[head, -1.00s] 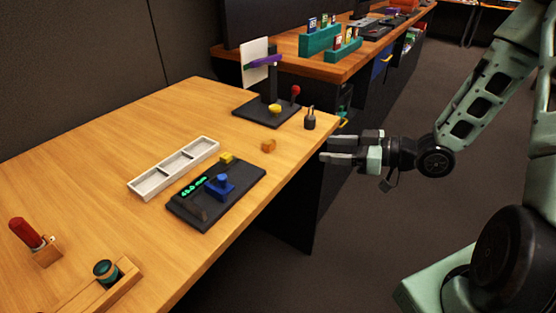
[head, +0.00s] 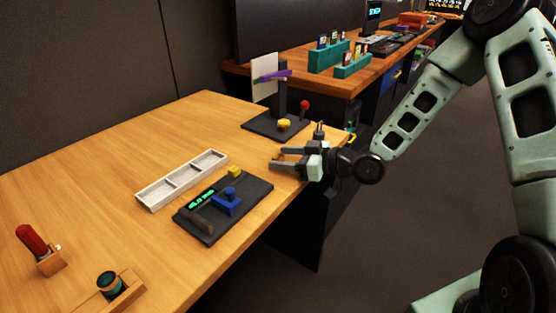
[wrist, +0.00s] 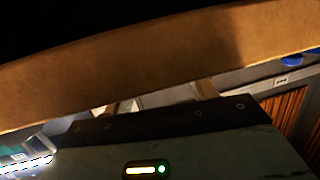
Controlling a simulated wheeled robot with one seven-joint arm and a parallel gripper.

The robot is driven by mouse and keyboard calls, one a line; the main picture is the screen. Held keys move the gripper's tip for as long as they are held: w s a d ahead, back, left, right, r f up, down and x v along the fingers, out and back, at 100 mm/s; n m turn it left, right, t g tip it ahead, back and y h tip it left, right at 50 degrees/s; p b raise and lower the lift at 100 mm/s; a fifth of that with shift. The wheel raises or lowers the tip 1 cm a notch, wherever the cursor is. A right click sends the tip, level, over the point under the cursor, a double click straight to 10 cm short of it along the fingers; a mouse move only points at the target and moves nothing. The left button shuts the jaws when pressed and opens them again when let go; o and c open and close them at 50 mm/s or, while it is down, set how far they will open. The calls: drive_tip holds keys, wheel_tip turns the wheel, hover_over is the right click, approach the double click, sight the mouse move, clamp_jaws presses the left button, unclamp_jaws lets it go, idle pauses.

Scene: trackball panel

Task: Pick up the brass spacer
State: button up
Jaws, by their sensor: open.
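My gripper (head: 276,158) is at the right edge of the wooden table in the head view, just above or at the tabletop. Its two fingers point left and are apart. I cannot make out the brass spacer now. The spot where a small brass-coloured piece lay earlier is at the fingertips, so it may be hidden by them. In the wrist view a tan-brown band crosses in front of the gripper body and shows no clear spacer.
A dark panel with a blue control (head: 227,202) and a white three-part tray (head: 183,180) lie left of my gripper. A dark base with a yellow knob (head: 284,124) and a red-knobbed lever (head: 304,105) stands behind it. A small dark holder (head: 319,131) is close behind my gripper.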

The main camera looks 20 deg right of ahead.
drive_tip(key=shift+x, duration=1.1)
drive_tip(key=c, duration=1.1)
drive_tip(key=shift+r, duration=0.1)
